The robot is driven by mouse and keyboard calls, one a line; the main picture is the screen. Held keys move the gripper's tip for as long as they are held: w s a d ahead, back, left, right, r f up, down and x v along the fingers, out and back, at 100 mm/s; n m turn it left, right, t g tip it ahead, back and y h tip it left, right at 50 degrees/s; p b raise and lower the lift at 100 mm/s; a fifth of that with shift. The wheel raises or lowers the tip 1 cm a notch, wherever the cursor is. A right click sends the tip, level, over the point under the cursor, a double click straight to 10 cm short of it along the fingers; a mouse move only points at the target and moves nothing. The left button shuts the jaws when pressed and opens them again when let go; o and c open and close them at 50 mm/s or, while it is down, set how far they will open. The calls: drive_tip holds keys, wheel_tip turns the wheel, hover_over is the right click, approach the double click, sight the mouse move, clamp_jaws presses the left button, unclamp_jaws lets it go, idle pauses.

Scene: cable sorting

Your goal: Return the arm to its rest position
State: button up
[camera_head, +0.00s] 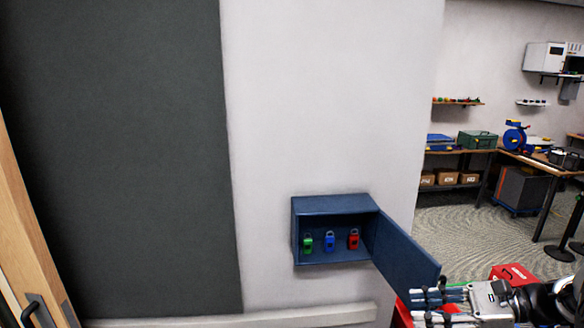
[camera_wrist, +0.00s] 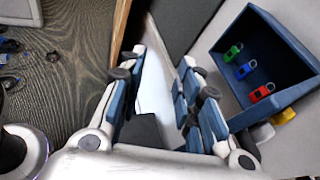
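My gripper (camera_head: 424,306) is at the lower right of the head view, in front of the open door of a blue wall box (camera_head: 337,203). The wrist view shows the two fingers of my gripper (camera_wrist: 160,62) apart with nothing held between them. The box holds a green padlock (camera_head: 307,243), a blue padlock (camera_head: 329,241) and a red padlock (camera_head: 353,239). In the wrist view the box (camera_wrist: 277,22) is at the upper right, clear of the fingers. My arm's rest position is not marked in either view.
The box's open door (camera_head: 405,258) swings out towards my gripper. A red case (camera_head: 513,274) lies behind my wrist. Workbenches with a blue cable reel (camera_head: 515,138) and a green case (camera_head: 477,140) stand farther right. A wooden door (camera_head: 28,215) is at the left.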

drive_tip(key=s+a+r+n+g+h+b, duration=0.15)
drive_tip(key=s+a+n+g+h, duration=0.25)
drive_tip(key=s+a+n+h, duration=0.65)
drive_tip(key=s+a+f+n+t+h+b, duration=0.1)
drive_tip(key=s+n+t, duration=0.1)
drive_tip(key=s+n, duration=0.2)
drive_tip(key=s+a+f+n+t+h+b, duration=0.1)
drive_tip(key=s+n+t+h+b, duration=0.1)
drive_tip(key=s+n, duration=0.3)
drive_tip(key=s, duration=0.4)
drive_tip(key=shift+a+f, duration=0.4)
drive_tip(key=shift+a, duration=0.1)
